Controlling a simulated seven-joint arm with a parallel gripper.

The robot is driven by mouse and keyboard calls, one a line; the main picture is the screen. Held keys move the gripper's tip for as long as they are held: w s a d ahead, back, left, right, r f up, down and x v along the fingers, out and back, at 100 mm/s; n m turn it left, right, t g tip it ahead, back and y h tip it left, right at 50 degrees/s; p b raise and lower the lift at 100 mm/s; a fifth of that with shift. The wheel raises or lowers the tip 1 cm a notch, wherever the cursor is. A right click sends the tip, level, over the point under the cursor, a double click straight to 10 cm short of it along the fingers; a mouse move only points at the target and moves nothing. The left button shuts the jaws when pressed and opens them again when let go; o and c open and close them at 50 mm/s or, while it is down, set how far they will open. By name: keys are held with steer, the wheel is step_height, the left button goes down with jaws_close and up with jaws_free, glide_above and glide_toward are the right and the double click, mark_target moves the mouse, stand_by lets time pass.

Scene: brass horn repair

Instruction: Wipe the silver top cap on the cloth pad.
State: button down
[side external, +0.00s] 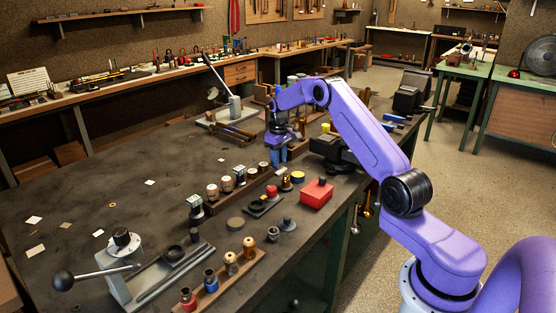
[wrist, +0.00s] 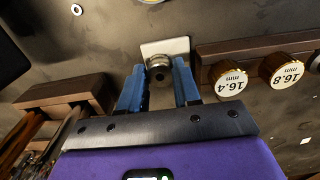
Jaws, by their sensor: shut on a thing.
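The silver top cap (wrist: 158,68) is a small round metal piece with a dark centre in the wrist view. My gripper (wrist: 160,75) has its blue fingers on either side of the cap and is shut on it. The cloth pad (wrist: 178,46) is a pale square just beyond the fingertips, and the cap overlaps its near part. I cannot tell whether cap and pad touch. In the side external view my gripper (side external: 277,153) is low over the dark bench with its fingers pointing down; the cap and pad cannot be made out there.
A wooden rack (wrist: 240,52) with white-topped plugs marked 16.4 and 16.8 mm lies close right of my gripper. A wooden block (wrist: 65,92) is on the left. A red box (side external: 316,194) and a dark vise (side external: 333,150) stand nearby. The bench's left middle is mostly open.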

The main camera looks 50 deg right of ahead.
steer(key=shift+a, duration=1.05)
steer(key=shift+d, duration=0.2)
steer(key=shift+d, duration=0.4)
steer(key=shift+r, duration=2.55)
steer(key=shift+a, duration=0.1)
steer(key=shift+a, duration=0.2)
steer(key=s+a+r, duration=0.1)
steer(key=s+a, duration=0.7)
steer(key=a, duration=0.3)
steer(key=s+a+r, duration=0.1)
steer(key=s+a, duration=0.8)
steer(key=a, duration=0.3)
steer(key=shift+s+a+r, duration=0.15)
steer(key=shift+s, duration=0.05)
